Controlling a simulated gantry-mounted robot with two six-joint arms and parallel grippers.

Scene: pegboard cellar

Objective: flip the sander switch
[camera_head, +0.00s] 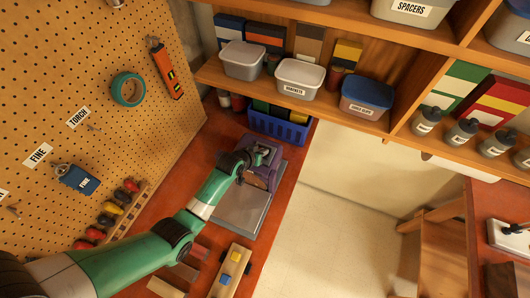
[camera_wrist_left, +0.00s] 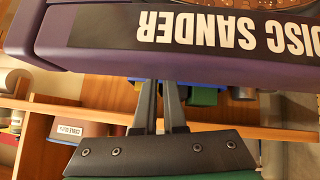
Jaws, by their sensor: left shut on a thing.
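The purple disc sander (camera_head: 256,182) stands on a grey base plate (camera_head: 240,210) on the red bench. In the left wrist view the sander (camera_wrist_left: 95,35) fills the top, with a dark label reading DISC SANDER upside down. My left gripper (camera_head: 249,161) is at the sander. In the left wrist view the fingers of my left gripper (camera_wrist_left: 160,84) are close together, and their tips meet the sander's edge, partly hidden by it. It is shut on a part of the sander. I cannot make out the switch itself. My right gripper is not in view.
A blue basket (camera_head: 281,130) stands behind the sander. Wooden blocks (camera_head: 230,272) lie at the bench front. The pegboard (camera_head: 60,60) holds a tape roll (camera_head: 128,90). Shelves with tubs (camera_head: 299,80) hang above. Floor (camera_head: 335,235) is open to the right.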

